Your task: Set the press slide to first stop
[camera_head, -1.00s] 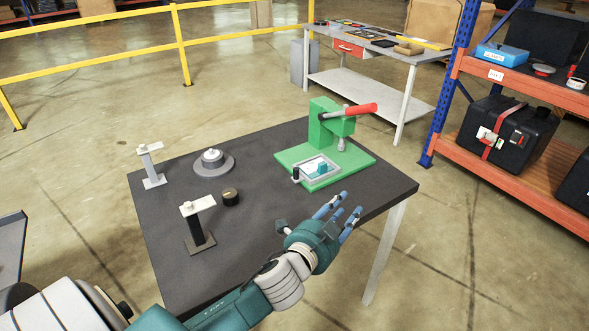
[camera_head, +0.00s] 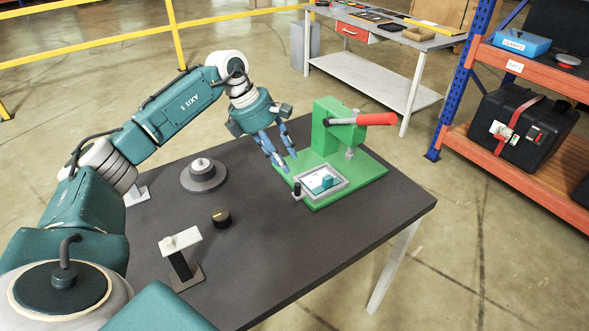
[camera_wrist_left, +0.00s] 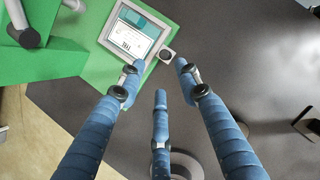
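The green press (camera_head: 335,131) with a red lever (camera_head: 363,119) stands at the right of the dark table. Its slide (camera_head: 325,184), a light-framed tray with a teal block in it, lies on the front of the green base. A small dark knob (camera_head: 297,189) sits at the slide's left corner. The slide (camera_wrist_left: 136,35) and the knob (camera_wrist_left: 167,55) also show in the left wrist view. My left gripper (camera_head: 286,163) points down beside the press, its blue fingers spread and empty. In the wrist view the fingertips (camera_wrist_left: 159,76) appear around the knob's near side, seemingly apart from it.
A round grey fixture (camera_head: 204,174), a black puck (camera_head: 221,217) and a T-shaped stand (camera_head: 182,257) stand on the table's left half. The table front (camera_head: 270,260) is clear. An orange shelf (camera_head: 500,160) is at right, a workbench (camera_head: 375,75) behind.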

